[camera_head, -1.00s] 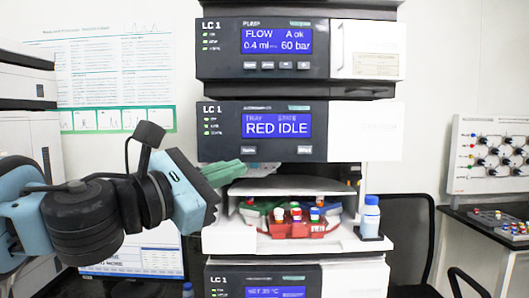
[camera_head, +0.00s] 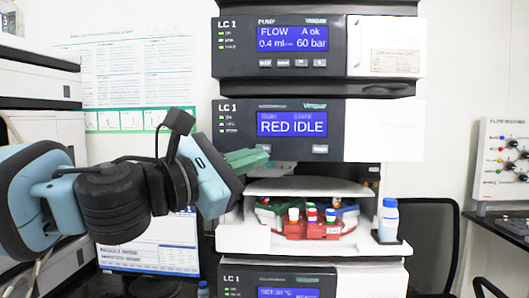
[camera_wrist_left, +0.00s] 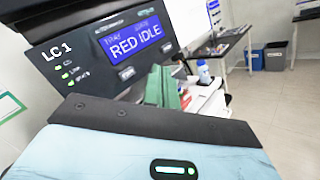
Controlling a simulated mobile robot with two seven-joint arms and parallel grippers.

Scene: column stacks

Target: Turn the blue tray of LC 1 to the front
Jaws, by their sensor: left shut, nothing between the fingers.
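The LC 1 autosampler panel (camera_head: 279,130) has a blue screen reading tray RED, state IDLE. Below it is an open bay with a carousel of trays. The red tray (camera_head: 313,230) faces front with capped vials. Parts of the blue tray (camera_head: 347,211) show behind it on the right, and the green tray (camera_head: 268,206) on the left. Contact is unclear. My right gripper is out of view.
A blue-capped bottle (camera_head: 389,221) stands on the ledge right of the bay. The pump module (camera_head: 290,48) sits above and another LC 1 module (camera_head: 280,281) below. A monitor (camera_head: 150,243) is behind my left arm. A chair stands at the right.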

